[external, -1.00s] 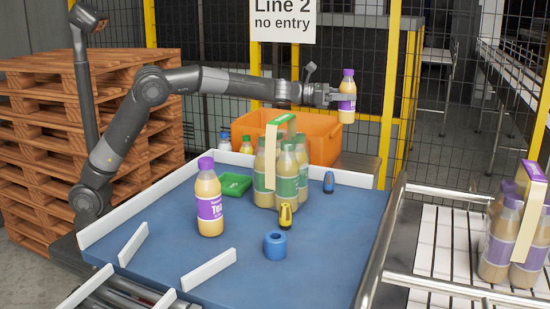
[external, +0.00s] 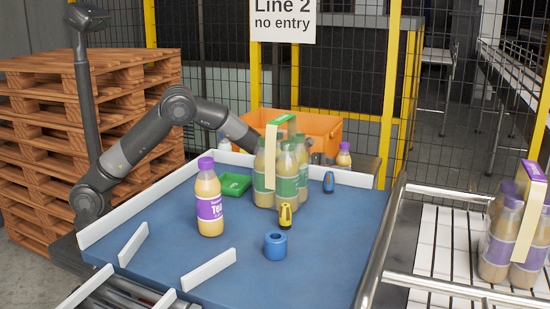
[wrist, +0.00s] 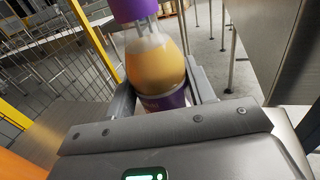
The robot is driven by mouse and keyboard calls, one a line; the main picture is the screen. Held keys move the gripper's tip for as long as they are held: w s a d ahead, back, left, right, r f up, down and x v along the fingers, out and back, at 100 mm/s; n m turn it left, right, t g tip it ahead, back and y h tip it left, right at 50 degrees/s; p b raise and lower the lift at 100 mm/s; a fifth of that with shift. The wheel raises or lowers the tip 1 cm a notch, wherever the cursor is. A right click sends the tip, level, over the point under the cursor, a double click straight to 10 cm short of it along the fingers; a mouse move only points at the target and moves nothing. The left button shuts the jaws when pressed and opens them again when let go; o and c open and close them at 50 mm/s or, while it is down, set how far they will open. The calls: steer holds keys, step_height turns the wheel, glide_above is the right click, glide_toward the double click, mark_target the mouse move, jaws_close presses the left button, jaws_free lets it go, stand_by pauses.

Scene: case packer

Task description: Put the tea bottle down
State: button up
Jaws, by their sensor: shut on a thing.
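The tea bottle (external: 343,160), amber with a purple cap and purple label, is held beyond the far edge of the blue table, low beside the orange bin. Its lower part is hidden behind the table's rim in the external view. My gripper (external: 322,159) is mostly hidden behind the green-labelled bottles. In the wrist view my gripper (wrist: 164,90) has its fingers closed around the bottle (wrist: 155,60) at its purple label. I cannot tell whether its base touches anything. Another purple-capped tea bottle (external: 210,207) stands upright on the table.
The blue table (external: 160,237) has white rails. On it are a pack of green-labelled bottles (external: 287,180), a green tray (external: 235,184), a blue ring (external: 275,245) and small yellow and blue items. The orange bin (external: 305,125) stands behind; a yellow post (external: 389,110) rises nearby.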

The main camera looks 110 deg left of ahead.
steer(key=shift+f, duration=1.65)
steer(key=shift+f, duration=0.15)
steer(key=o, duration=1.2)
steer(key=shift+c, duration=0.2)
steer(key=v, duration=0.2)
steer(key=shift+s+d, duration=0.1)
steer(key=shift+s, duration=0.3)
step_height(320, 180, up, 7)
steer(key=shift+s, duration=0.1)
